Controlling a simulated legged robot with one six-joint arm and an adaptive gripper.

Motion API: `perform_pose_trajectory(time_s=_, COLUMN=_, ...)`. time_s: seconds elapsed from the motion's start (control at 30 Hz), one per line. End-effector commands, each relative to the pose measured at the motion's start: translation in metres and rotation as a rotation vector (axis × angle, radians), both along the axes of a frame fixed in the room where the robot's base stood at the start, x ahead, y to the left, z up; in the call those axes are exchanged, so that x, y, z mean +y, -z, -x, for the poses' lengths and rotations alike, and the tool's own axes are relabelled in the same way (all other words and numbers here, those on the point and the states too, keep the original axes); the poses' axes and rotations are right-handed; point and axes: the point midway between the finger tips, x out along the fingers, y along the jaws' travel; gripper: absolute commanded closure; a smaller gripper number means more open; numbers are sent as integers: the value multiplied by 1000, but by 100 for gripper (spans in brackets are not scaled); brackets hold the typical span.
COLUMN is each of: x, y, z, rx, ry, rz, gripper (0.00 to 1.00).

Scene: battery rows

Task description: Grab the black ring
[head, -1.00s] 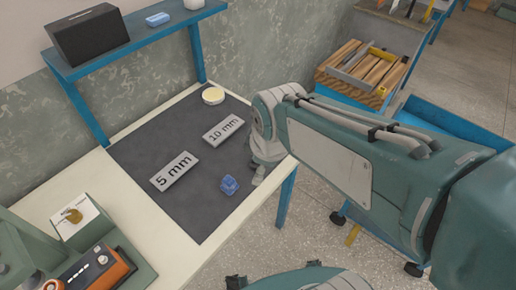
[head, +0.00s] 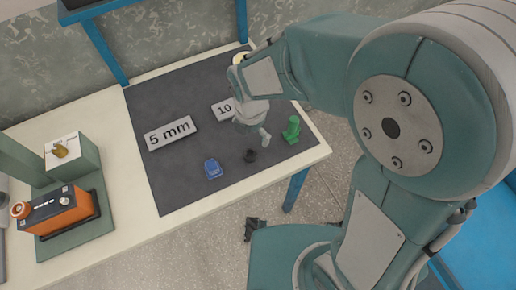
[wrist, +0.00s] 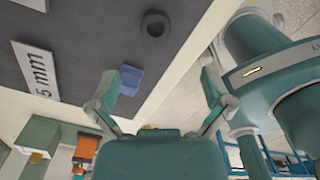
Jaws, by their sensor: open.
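The black ring (head: 250,155) lies on the dark mat (head: 185,85), between a blue object and a green object. It also shows near the top of the wrist view (wrist: 155,24), flat with its hole visible. My gripper (head: 262,140) is above the mat, just up and right of the ring in the head view. In the wrist view my gripper (wrist: 155,85) is open and empty, its two fingers spread wide, with the ring beyond the fingertips.
The blue object (head: 213,169) lies left of the ring, the green object (head: 292,129) to its right. A "5 mm" plate (head: 170,133) and a "10" plate (head: 223,110) lie behind. An orange device (head: 62,210) stands at the left.

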Motion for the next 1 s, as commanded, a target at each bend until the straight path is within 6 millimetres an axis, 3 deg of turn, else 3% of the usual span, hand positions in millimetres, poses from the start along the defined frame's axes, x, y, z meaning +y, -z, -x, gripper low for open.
perform_pose_trajectory(time_s=0.2, x=2, y=38, z=1, rx=6, ry=3, rz=6, gripper=0)
perform_pose_trajectory(time_s=0.43, x=-1, y=56, z=1, rx=3, ry=4, rz=1, gripper=0)
perform_pose_trajectory(time_s=0.7, x=1, y=94, z=1, rx=2, ry=5, rz=0, gripper=0)
perform_pose_trajectory(time_s=1.0, x=3, y=100, z=0, rx=0, ry=5, rz=-1, gripper=0)
